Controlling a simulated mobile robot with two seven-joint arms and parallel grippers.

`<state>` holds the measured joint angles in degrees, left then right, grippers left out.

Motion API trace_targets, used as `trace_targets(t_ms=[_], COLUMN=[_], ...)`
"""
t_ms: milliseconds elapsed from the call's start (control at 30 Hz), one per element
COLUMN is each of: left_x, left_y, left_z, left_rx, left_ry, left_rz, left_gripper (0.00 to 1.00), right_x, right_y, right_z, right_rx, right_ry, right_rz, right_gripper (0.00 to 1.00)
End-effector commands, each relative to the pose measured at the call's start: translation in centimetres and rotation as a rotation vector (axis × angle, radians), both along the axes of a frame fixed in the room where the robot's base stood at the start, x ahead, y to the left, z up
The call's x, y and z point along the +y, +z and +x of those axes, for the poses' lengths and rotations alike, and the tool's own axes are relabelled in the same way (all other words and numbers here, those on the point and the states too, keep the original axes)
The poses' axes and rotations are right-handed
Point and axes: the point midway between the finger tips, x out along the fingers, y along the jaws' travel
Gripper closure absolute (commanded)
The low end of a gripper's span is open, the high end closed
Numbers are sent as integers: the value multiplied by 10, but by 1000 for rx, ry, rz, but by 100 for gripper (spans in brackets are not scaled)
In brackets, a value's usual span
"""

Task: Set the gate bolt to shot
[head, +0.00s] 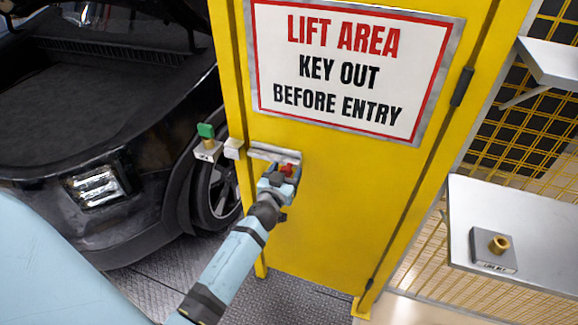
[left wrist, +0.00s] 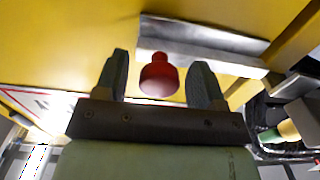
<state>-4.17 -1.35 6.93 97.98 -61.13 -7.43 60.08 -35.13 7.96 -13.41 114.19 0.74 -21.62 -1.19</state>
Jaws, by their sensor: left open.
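The yellow gate (head: 330,200) carries a gate bolt (head: 272,153), a pale metal bar or housing near its left edge, below the sign. A pale block (head: 234,148) sits at the gate's left edge, in line with the bolt. The bolt's red knob (head: 287,170) also shows in the left wrist view (left wrist: 158,76). My left gripper (head: 282,174) is at the knob. In the left wrist view its open fingers (left wrist: 160,78) stand on either side of the knob, with gaps showing. Whether the bolt's tip enters the block is too small to tell. My right gripper is out of view.
A green-topped key or knob (head: 205,131) stands on a small labelled box left of the gate. A dark car (head: 100,150) is at the left. A grey shelf (head: 540,220) at the right bears a block with a brass fitting (head: 499,244). Yellow mesh fencing is behind.

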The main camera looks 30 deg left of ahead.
Motion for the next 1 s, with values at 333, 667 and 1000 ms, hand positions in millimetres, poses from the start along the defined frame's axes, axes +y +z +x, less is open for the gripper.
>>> trace_targets(t_ms=[333, 667, 1000], left_x=[0, 1, 49], left_y=[0, 0, 1], left_z=[0, 0, -12], left_rx=[0, 0, 0], left_ry=[0, 0, 1], left_rz=[0, 0, 1], left_gripper=[44, 100, 100], right_x=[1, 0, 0], right_y=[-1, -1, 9], right_z=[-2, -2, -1], right_rx=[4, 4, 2], right_ry=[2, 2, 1], right_rz=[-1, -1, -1], right_gripper=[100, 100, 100])
